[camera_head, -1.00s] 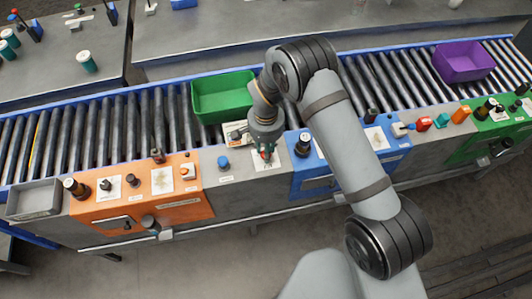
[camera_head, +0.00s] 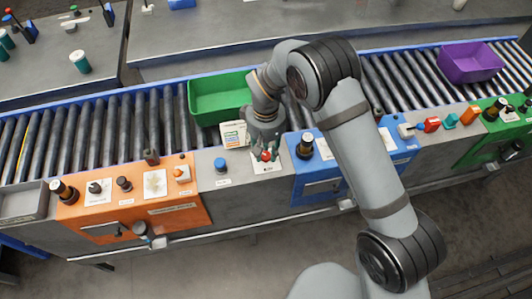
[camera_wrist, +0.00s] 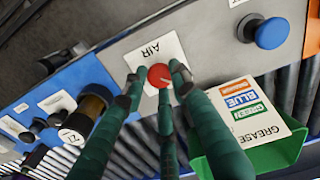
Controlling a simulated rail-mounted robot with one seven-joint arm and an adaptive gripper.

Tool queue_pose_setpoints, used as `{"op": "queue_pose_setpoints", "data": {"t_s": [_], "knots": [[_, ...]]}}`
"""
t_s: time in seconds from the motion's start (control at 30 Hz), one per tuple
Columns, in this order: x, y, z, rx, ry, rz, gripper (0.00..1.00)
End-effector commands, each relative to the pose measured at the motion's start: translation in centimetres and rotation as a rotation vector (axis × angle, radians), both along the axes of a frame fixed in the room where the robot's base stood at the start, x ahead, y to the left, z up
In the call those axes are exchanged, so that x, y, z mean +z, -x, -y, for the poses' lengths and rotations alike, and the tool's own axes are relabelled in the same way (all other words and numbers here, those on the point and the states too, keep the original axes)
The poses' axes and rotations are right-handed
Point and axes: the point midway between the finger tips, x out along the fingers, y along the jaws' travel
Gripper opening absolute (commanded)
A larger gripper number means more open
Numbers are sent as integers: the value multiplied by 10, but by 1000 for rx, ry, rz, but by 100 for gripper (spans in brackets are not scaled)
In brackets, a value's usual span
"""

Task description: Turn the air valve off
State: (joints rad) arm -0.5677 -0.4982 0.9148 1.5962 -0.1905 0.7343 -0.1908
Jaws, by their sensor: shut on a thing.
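The air valve is a red round knob (camera_wrist: 160,75) on a white plate marked AIR (camera_wrist: 150,47), set in the grey panel section. In the head view the red knob (camera_head: 266,156) shows just below my gripper (camera_head: 266,147). In the wrist view my gripper (camera_wrist: 158,82) has its dark green fingers around the knob. One fingertip is at its left, one at its right, and another lies at its lower edge. The gripper is shut on the knob. The fingers hide part of the plate.
A blue knob (camera_head: 220,165) stands on the grey panel left of the valve. A blue panel (camera_head: 315,180) with a dark bottle-like post (camera_head: 306,146) is close on the right. A green bin (camera_head: 218,98) and a grease card (camera_head: 233,134) are just behind. A purple bin (camera_head: 468,62) sits farther right.

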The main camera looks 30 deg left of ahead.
Motion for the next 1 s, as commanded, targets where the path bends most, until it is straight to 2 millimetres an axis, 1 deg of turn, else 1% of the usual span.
{"op": "queue_pose_setpoints", "data": {"t_s": [0.03, 0.2, 0.43, 0.67, 1.0], "knots": [[0, -2, -2, 36, -7, 5, 1], [1, -2, -3, 157, -7, 5, 1], [1, -2, -3, 264, -8, 5, 1], [2, -2, -3, 311, -9, 7, 1], [2, -1, -4, 321, -9, 7, 1]]}}
